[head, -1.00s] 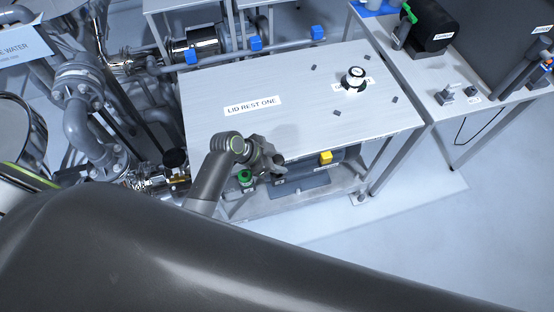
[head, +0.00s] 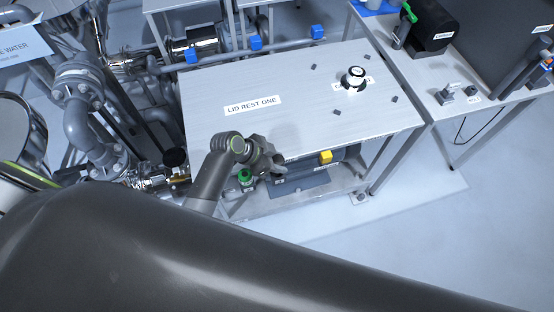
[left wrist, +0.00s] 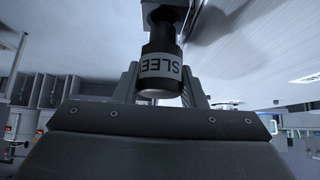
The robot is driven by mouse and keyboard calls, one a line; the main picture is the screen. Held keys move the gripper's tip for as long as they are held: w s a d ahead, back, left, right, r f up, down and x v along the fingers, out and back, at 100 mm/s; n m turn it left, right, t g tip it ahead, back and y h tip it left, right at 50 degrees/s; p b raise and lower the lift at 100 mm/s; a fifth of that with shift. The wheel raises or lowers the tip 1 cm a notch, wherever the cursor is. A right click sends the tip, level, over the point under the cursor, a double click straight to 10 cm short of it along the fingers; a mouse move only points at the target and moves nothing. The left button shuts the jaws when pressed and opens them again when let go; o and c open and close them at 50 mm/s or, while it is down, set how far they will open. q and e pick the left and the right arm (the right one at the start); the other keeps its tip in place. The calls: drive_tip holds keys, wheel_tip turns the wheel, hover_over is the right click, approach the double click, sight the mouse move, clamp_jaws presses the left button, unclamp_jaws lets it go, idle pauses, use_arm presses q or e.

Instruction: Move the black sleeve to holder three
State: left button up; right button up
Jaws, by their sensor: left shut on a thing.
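The black sleeve (left wrist: 160,65) shows in the left wrist view, with a white band whose visible letters read "SLEE". My left gripper (left wrist: 160,88) has a finger on each side of it and is shut on it. The sleeve's far end meets a dark part at the top of that view; I cannot tell whether they are joined. In the head view my left gripper (head: 266,160) is at the near edge of the metal table, and the sleeve cannot be made out there. I cannot identify holder three. My right gripper is not in view.
The metal table (head: 220,85) bears a "LID REST ONE" label (head: 253,105) and a round black-and-white part (head: 354,77). A yellow block (head: 326,157) and a green-topped part (head: 246,178) are near its front edge. Pipework (head: 85,115) stands left. Floor at right is clear.

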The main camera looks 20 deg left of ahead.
use_arm(q)
drive_tip(key=shift+f+b, duration=0.85)
drive_tip(key=shift+f, duration=0.25)
drive_tip(key=o, duration=1)
drive_tip(key=shift+s, duration=0.1)
drive_tip(key=o, duration=0.3)
drive_tip(key=shift+s, duration=0.15)
drive_tip(key=shift+c, duration=0.6)
drive_tip(key=o, duration=0.3)
drive_tip(key=shift+r, duration=0.1)
drive_tip(key=shift+a+r, duration=0.1)
drive_tip(key=shift+r, duration=0.05)
